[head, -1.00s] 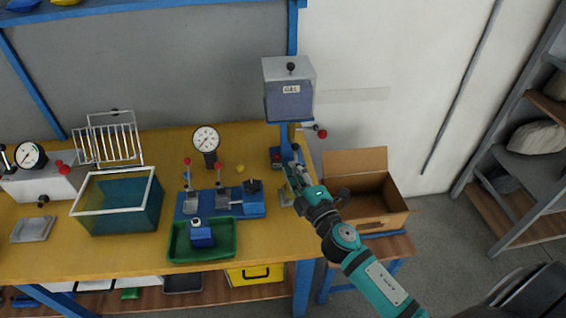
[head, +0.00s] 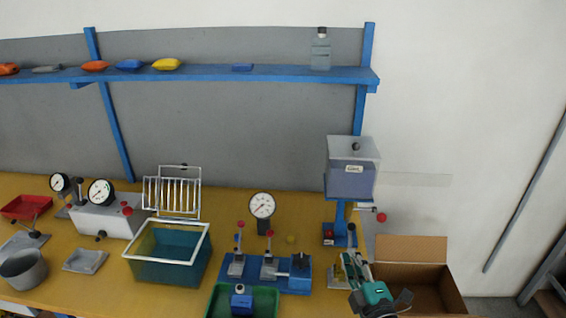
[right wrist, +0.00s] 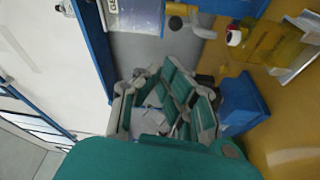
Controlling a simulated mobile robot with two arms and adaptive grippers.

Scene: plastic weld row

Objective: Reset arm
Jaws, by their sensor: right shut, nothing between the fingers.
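My right gripper (head: 352,268) is at the right end of the yellow workbench in the head view, beside the open cardboard box and below the grey dispenser box (head: 352,165) on its blue post. Its fingers also show in the right wrist view (right wrist: 165,105), with nothing held between them. It is shut. My left gripper is not in either view.
The cardboard box (head: 415,288) stands open right of the bench. On the bench are a blue lever fixture (head: 295,280), a green tray (head: 262,303), a teal bin with a white rim (head: 165,270) and dial gauges. A blue shelf (head: 210,74) runs above.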

